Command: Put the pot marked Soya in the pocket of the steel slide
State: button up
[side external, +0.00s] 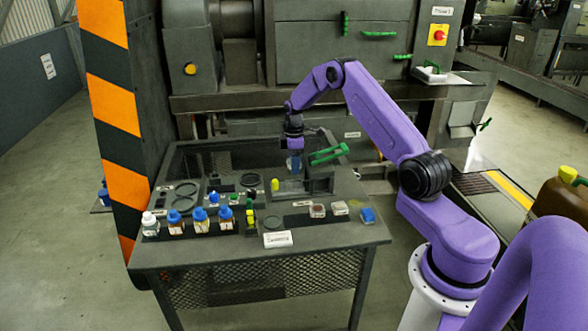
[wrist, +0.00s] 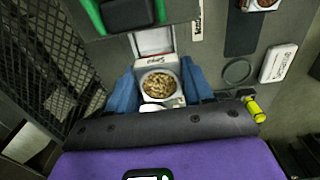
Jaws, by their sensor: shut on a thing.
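My gripper (wrist: 160,88) has blue fingers closed on both sides of a small pale pot (wrist: 178,101) with brown pellets in it. Its upside-down label seems to read Soya. A pale square frame with a grey middle (wrist: 152,41) lies just beyond the pot in the wrist view; I cannot tell whether it is the slide's pocket or part of the pot. In the side view my gripper (side external: 295,162) points down over the back of the bench, above what looks like the steel slide (side external: 290,187). The pot is hard to make out there.
A green handle (side external: 328,153) stands close right of my gripper. Blue-capped bottles (side external: 200,220) line the bench's front left. Small pots (side external: 317,210) and a blue block (side external: 368,215) sit at front right. A mesh guard (wrist: 45,60) is left in the wrist view.

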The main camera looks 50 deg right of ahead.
jog(key=shift+w+d+f, duration=0.25)
jog(key=shift+w+d, duration=0.05)
jog(key=shift+d, duration=0.25)
jog(key=shift+f, duration=2.25)
jog(key=shift+f, duration=0.95)
dwell(0.8)
jog(key=o, duration=1.6)
jog(key=shift+r, duration=4.5)
